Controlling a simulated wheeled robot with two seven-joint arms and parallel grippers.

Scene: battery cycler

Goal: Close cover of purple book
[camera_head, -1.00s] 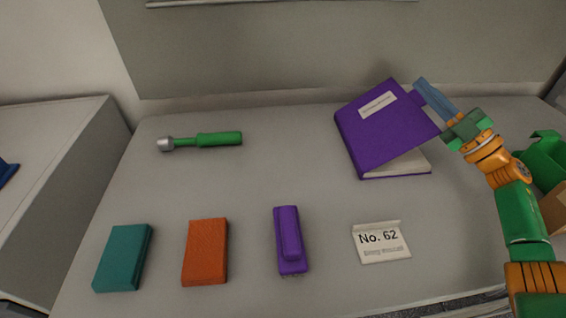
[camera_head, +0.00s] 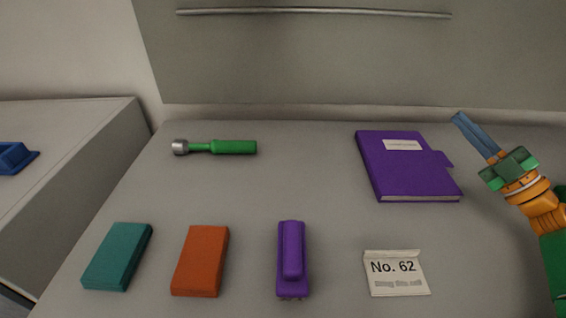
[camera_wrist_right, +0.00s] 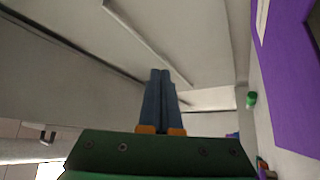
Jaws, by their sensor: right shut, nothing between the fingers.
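The purple book (camera_head: 410,172) lies flat at the back right of the table with its cover down over the pages. A pale label shows on the cover, and a small purple tab sticks out at its right edge. The book also shows at the right of the right wrist view (camera_wrist_right: 287,75). My right gripper (camera_head: 457,118) is shut and empty, to the right of the book and apart from it. Its blue fingers are together in the right wrist view (camera_wrist_right: 160,75). My left gripper is not in view.
A green-handled tool (camera_head: 225,147) lies at the back left. A teal block (camera_head: 117,256), an orange block (camera_head: 200,261), a purple stapler (camera_head: 291,258) and a "No. 62" card (camera_head: 396,273) stand along the front. The table's middle is clear.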

